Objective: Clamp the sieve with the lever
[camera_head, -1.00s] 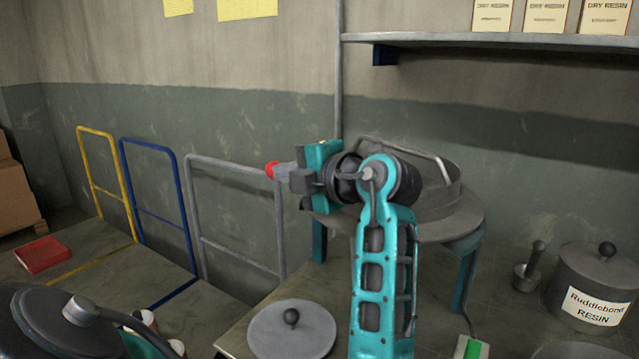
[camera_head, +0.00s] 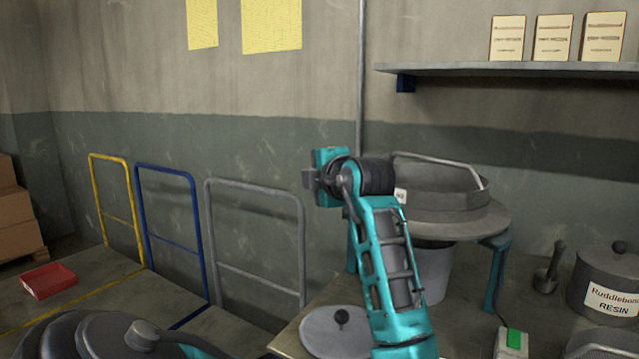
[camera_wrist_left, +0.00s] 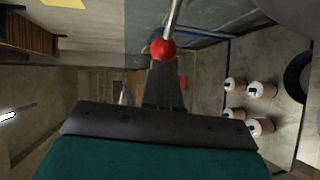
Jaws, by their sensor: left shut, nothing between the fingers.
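The sieve (camera_head: 450,205) is a grey round pan on a round stand with teal legs (camera_head: 497,275); a bent metal bar (camera_head: 440,165) spans its top. My left gripper (camera_head: 310,178) is left of the sieve, fingers pointing left. In the left wrist view, its dark fingers (camera_wrist_left: 164,72) are shut and empty. The lever's red ball knob (camera_wrist_left: 162,49) is right at the fingertips, with its metal rod (camera_wrist_left: 173,16) running to the top edge. I cannot tell if they touch. The knob is hidden in the head view. My right gripper is out of view.
A grey bucket (camera_head: 432,270) is under the stand. A round lid (camera_head: 335,330), a mortar with pestle (camera_head: 546,278) and a resin pot (camera_head: 608,280) stand on the table. A red tray (camera_head: 48,280) lies left. Metal rails (camera_head: 255,185) stand along the wall. A shelf (camera_head: 500,69) hangs above.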

